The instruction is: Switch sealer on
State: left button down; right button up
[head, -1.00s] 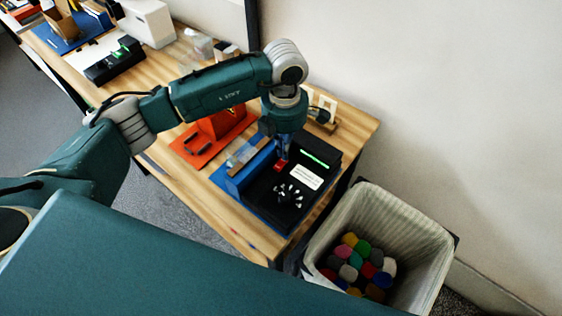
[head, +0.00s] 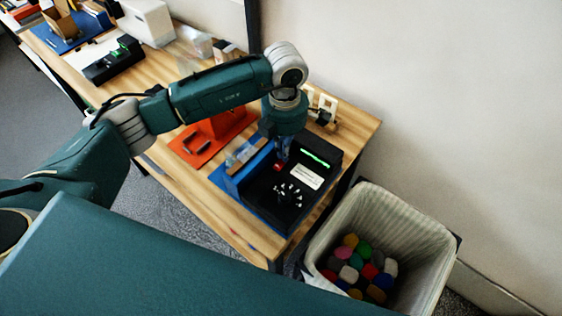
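The sealer (head: 308,200) is a black box on a blue base at the near right end of the wooden table. Its top has a lit green strip (head: 316,158), a white label, a dark dial with white marks (head: 290,194) and a small red switch (head: 278,167). My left gripper (head: 281,158) points down over the sealer, its tip at or just above the red switch. I cannot tell whether it touches the switch, or whether its fingers are open or shut. My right gripper is not in view.
An orange stand (head: 212,137) is left of the sealer. A socket block with a plug (head: 322,112) stands behind it by the wall. A bin (head: 428,236) with several colored pieces stands right of the table. A black device (head: 113,62) lies farther back.

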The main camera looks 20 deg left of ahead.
pick_arm(q)
jog(key=shift+f+b, duration=0.4)
jog(key=shift+f, duration=0.1)
jog(key=shift+r, duration=0.15)
jog(key=shift+r+p, duration=0.55)
jog(key=shift+r, duration=0.35)
jog(key=shift+r+p, duration=1.1)
jog(key=shift+r, duration=1.4)
